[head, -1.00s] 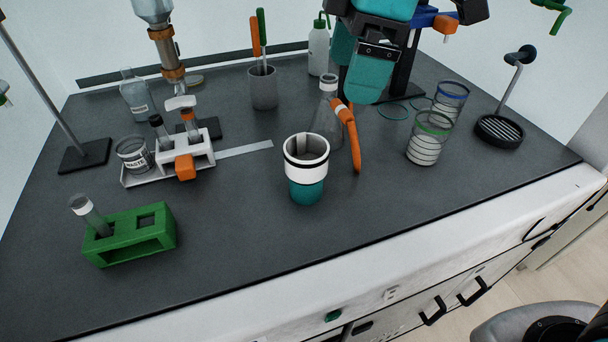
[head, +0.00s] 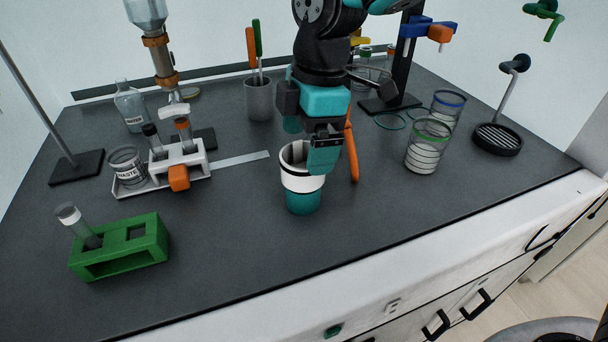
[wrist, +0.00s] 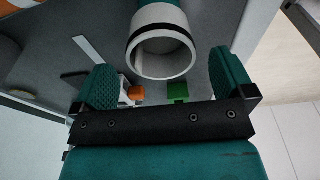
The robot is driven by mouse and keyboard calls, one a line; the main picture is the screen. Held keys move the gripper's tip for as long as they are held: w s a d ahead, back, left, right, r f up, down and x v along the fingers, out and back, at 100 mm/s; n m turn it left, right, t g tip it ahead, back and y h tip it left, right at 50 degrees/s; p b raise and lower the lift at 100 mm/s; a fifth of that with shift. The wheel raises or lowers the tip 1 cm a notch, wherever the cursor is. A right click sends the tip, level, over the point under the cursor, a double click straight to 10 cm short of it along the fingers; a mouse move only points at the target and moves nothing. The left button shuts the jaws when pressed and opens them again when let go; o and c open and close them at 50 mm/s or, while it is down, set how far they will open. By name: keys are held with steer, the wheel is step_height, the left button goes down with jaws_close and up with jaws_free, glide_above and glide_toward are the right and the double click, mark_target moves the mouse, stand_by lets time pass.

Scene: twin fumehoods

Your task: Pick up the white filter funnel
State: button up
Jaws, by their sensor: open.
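The white filter funnel (head: 300,178) stands upright on the dark bench, a white cup with a black band above a teal lower part. My gripper (head: 322,150) hangs at its right rim and hides part of it in the head view. In the wrist view the funnel's open white mouth (wrist: 162,55) lies ahead of and between the two spread teal fingers of my gripper (wrist: 160,62). The jaws are open and empty. I cannot tell whether a finger touches the rim.
An orange-handled item (head: 352,150) stands close behind my gripper. Two ringed glass beakers (head: 425,148) are to the right. A green rack (head: 120,248) and a white stand (head: 180,165) are to the left. The bench in front of the funnel is clear.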

mark_target(301, 165)
steer(key=f, duration=0.2)
steer(key=a+f, duration=0.1)
steer(key=f, duration=0.2)
steer(key=shift+s, duration=0.15)
steer(key=shift+r, duration=0.1)
steer(key=c, duration=0.9)
steer(key=shift+c, duration=0.2)
